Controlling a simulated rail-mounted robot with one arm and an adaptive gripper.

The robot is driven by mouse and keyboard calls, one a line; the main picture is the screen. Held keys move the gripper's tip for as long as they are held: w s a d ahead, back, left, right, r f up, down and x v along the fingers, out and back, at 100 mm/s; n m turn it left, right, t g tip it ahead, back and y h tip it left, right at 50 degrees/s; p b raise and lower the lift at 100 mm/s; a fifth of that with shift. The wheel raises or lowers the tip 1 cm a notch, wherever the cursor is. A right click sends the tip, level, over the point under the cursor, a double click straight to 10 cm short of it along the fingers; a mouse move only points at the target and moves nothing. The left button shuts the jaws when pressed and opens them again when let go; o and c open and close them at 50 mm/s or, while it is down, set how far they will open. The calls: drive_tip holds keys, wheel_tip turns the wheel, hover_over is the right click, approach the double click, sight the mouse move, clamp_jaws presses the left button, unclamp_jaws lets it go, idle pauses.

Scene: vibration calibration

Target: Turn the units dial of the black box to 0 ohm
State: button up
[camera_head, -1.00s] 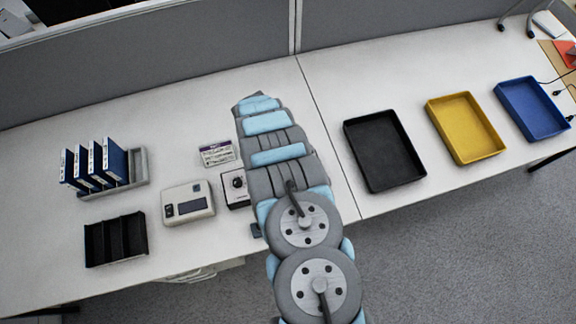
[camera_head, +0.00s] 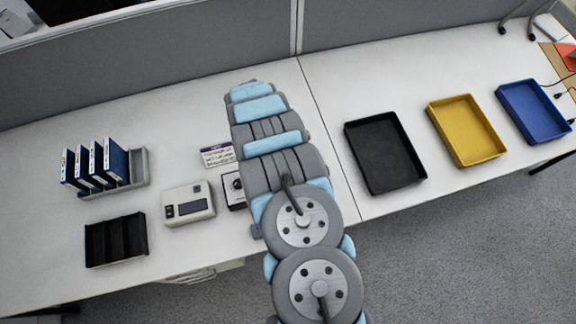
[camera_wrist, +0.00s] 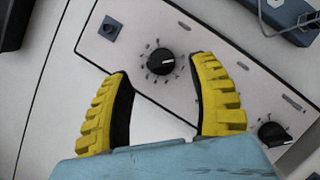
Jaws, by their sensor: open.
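The black box (camera_head: 233,203) shows only partly in the head view, with my arm covering its right side. In the wrist view its pale front panel (camera_wrist: 110,50) fills much of the picture. One black dial (camera_wrist: 160,61) with a white pointer mark sits near the fingertips, ringed by small marks. A second black dial (camera_wrist: 272,133) lies at the lower right, outside the right finger. The labels are too small to tell which is the units dial. My gripper (camera_wrist: 161,69) is open, its yellow fingers on either side of the first dial, apparently not touching it.
A white meter (camera_head: 187,204) stands left of the box, with a small labelled card (camera_head: 218,157) behind. A black divided tray (camera_head: 116,241) and blue binders (camera_head: 115,160) are further left. Black (camera_head: 385,152), yellow (camera_head: 466,130) and blue (camera_head: 533,110) trays stand right. The table between is clear.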

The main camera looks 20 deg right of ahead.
drive_tip(key=v, duration=0.8)
idle(0.5)
